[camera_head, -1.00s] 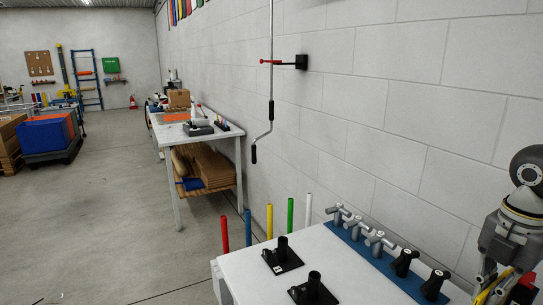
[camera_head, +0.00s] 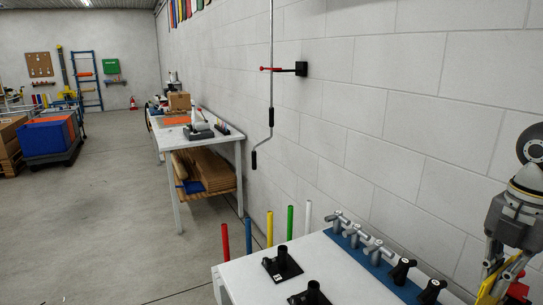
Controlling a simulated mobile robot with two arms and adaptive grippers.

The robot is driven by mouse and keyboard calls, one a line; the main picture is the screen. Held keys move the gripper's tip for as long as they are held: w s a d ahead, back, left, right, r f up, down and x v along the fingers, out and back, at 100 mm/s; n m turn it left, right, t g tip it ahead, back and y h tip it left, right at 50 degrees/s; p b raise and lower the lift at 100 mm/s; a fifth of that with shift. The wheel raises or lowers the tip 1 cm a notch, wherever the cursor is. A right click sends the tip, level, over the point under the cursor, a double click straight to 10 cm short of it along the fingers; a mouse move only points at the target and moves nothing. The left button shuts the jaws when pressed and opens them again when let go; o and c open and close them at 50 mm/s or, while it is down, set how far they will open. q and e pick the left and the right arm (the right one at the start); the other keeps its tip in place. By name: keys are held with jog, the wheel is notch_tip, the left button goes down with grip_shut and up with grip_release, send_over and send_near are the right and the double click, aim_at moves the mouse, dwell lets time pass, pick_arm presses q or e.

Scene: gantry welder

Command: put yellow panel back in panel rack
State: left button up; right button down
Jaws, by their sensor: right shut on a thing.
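My right gripper (camera_head: 500,279) is at the lower right edge of the camera_head view, pointing down beside the white table. It is shut on a flat yellow piece, which looks like the yellow panel (camera_head: 490,287); most of it is cut off by the frame's bottom edge. A row of coloured flat panels (camera_head: 184,9) hangs high on the far part of the wall at the top; I cannot tell whether this is the panel rack. My left gripper is not in view.
The white table (camera_head: 350,268) holds black stands (camera_head: 282,264) and a blue strip with several clamp handles (camera_head: 376,258). Coloured upright rods (camera_head: 270,229) stand along its far edge. A crank rod (camera_head: 270,110) hangs on the wall.

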notch_tip(320, 180, up, 13)
jog(key=p, duration=0.7)
jog(key=shift+p, duration=0.35)
dwell(0.4)
